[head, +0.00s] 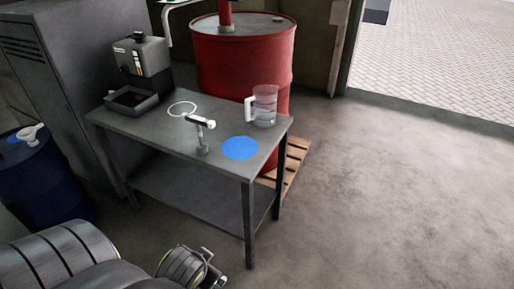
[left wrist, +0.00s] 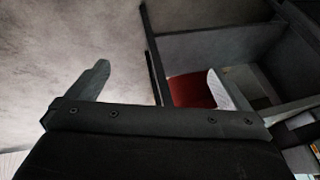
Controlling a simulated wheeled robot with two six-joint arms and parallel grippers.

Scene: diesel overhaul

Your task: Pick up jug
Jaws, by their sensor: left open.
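The jug (head: 265,106) is clear with a white handle on its left side. It stands upright near the back right corner of the grey workbench (head: 222,168) in the head view. I cannot make it out in the left wrist view. My left gripper (left wrist: 160,82) is open in the left wrist view, its two fingers wide apart with nothing between them. It is low, apart from the jug, facing floor and the dark bench frame. My right gripper is in neither view.
A blue disc (head: 240,148), a small tap-like stand (head: 202,138), a white ring (head: 182,109) and a grey machine (head: 142,55) share the bench. A red drum (head: 243,55) stands behind on a pallet (head: 293,163). A blue drum (head: 45,180) is left. Floor at right is clear.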

